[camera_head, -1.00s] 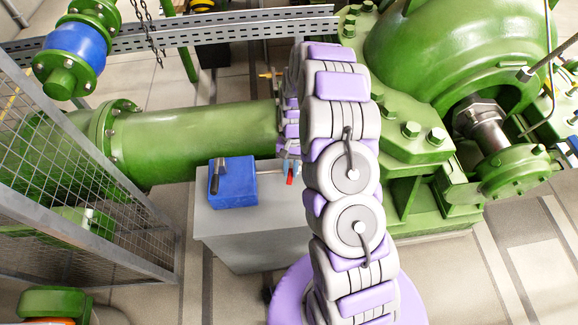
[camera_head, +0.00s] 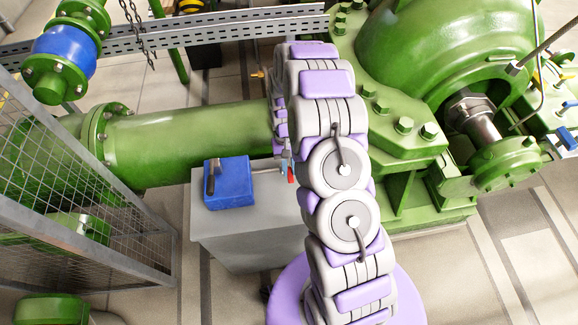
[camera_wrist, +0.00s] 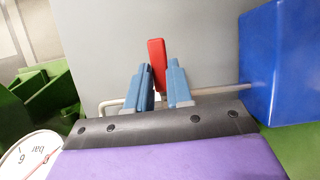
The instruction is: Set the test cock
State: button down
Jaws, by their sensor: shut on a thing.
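The test cock shows as a red lever handle (camera_wrist: 157,66) in the wrist view, on a thin pipe (camera_wrist: 232,87) that runs to a blue block. My gripper (camera_wrist: 160,80) has its two blue-grey fingers on either side of the red handle and is shut on it. The far end of the handle sticks out past the fingertips. In the head view the red handle (camera_head: 291,171) shows just left of my arm, and my gripper (camera_head: 284,166) is mostly hidden behind it. The cock's body is hidden.
The blue block (camera_head: 229,183) sits on a grey box (camera_head: 245,235). A gauge marked bar (camera_wrist: 28,158) is at the wrist view's lower left. A green pipe (camera_head: 190,140) runs behind, a green pump casing (camera_head: 455,60) stands right, and a mesh guard (camera_head: 80,200) stands left.

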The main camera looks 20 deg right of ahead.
jog(key=c, duration=1)
grip_release()
jog(key=shift+s+f, duration=0.1)
jog(key=shift+s, duration=0.1)
jog(key=shift+w, duration=0.1)
jog(key=shift+w+r, duration=0.2)
jog(key=shift+r, duration=0.15)
jog(key=p+v, duration=0.1)
jog(key=v, duration=1.5)
jog(key=shift+r, duration=0.25)
jog(key=shift+w, duration=0.15)
